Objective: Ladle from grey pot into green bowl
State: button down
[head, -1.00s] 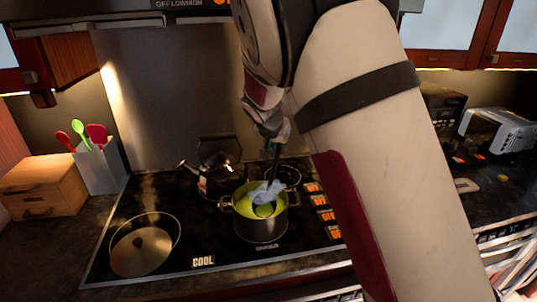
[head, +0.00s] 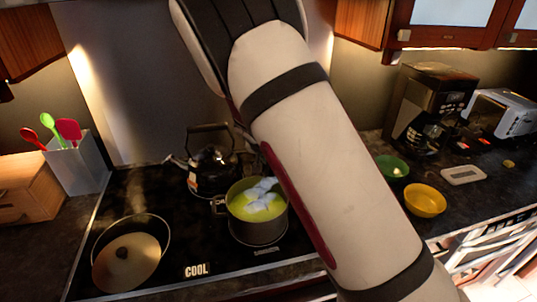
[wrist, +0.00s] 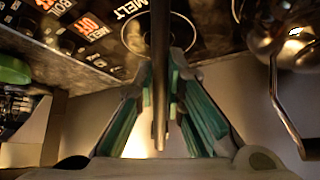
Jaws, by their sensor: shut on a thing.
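My gripper (wrist: 163,90) is shut on the dark ladle handle (wrist: 160,45), which runs up out of the wrist view. The ladle's scoop is in neither view, so I cannot tell what it holds. My arm hides my gripper in the head view.
A kettle (head: 210,174) stands behind the pot. A lidded pan (head: 131,255) is at the stove's front left. A yellow bowl (head: 425,201) is in front of the green bowl. A coffee maker (head: 430,105) and toaster (head: 503,113) stand at the back right.

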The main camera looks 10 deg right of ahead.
jog(key=shift+g+y, duration=0.3)
jog(key=shift+g, duration=0.2)
jog(key=shift+w+d+r+b, duration=0.15)
jog(key=shift+r+b, duration=0.4)
jog(key=shift+r, duration=0.95)
jog(key=shift+w+r+b, duration=0.15)
jog(key=shift+r+b, duration=0.4)
jog(key=shift+r, duration=0.95)
jog(key=shift+w+d+f+g+b, duration=0.2)
jog(key=shift+f+g+b, duration=0.1)
jog(key=shift+b, duration=0.25)
jog(key=shift+w+f+y+b, duration=0.1)
jog(key=shift+w+y+b, duration=0.05)
jog(key=shift+y+b, duration=0.2)
jog(key=shift+w+d+f+g+b, duration=0.15)
jog(key=shift+g+b, duration=0.3)
jog(key=shift+g, duration=0.05)
jog(key=shift+w+d+f+g+y+b, duration=0.15)
jog(key=shift+w+f+g+y+b, duration=0.2)
jog(key=shift+g+b, duration=0.25)
jog(key=shift+w+d+f+g+y+b, duration=0.2)
jog(key=shift+w+g+y+b, duration=0.15)
jog(key=shift+g+b, duration=0.45)
jog(key=shift+w+d+f+g+y+b, duration=0.15)
jog(key=shift+g+y+b, duration=0.35)
jog(key=shift+b, duration=0.6)
